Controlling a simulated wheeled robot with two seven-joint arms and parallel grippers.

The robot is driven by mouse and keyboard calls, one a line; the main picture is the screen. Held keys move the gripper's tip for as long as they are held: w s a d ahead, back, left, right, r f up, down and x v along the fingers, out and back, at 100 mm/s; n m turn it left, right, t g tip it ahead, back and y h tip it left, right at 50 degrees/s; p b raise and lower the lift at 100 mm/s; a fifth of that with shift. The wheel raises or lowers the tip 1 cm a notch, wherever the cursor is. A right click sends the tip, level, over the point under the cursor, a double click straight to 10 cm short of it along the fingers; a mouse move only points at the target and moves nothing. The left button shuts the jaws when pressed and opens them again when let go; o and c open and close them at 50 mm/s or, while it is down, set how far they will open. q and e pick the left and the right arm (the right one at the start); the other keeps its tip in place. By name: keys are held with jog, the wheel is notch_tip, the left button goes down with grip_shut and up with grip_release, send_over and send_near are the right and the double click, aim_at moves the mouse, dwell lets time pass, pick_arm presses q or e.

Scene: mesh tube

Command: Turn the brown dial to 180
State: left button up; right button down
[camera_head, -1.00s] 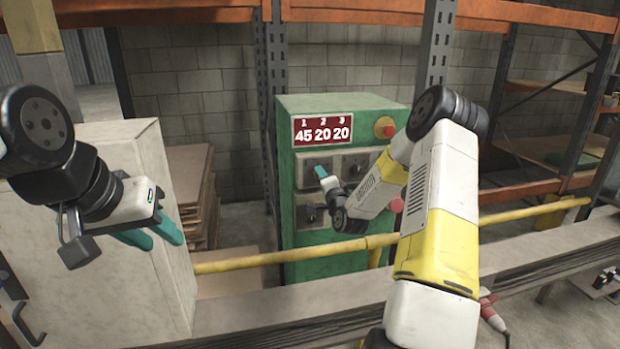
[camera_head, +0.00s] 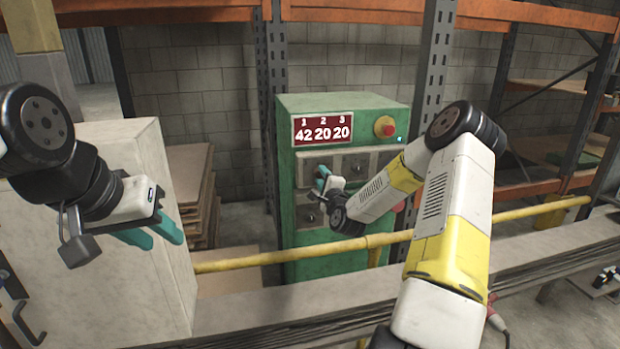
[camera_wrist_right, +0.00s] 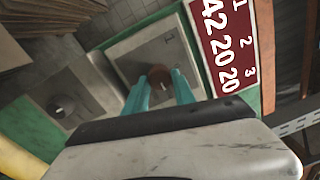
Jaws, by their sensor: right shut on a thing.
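The brown dial (camera_wrist_right: 159,75) shows in the right wrist view, on a grey plate of the green control box (camera_head: 285,235). My right gripper (camera_wrist_right: 161,82) is shut on it, with one teal finger on each side. In the head view my right gripper (camera_head: 321,178) is at the upper left plate of the box, and the dial is hidden. The red display (camera_head: 322,130) reads 42 under 1, 20 under 2 and 20 under 3. My left gripper (camera_head: 165,240) is open and empty at the left, in front of the pale cabinet (camera_head: 160,295).
Another dial (camera_wrist_right: 58,110) sits on a neighbouring plate. A red button (camera_head: 384,126) is at the box's upper right. A yellow rail (camera_head: 240,261) runs across the front of the box. Orange shelving (camera_head: 560,88) stands behind at the right.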

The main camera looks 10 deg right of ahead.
jog(key=shift+f, duration=0.1)
jog(key=c, duration=1)
grip_release()
jog(key=shift+c, duration=0.2)
jog(key=s, duration=0.7)
jog(key=shift+s+f, duration=0.15)
jog(key=shift+s, duration=0.25)
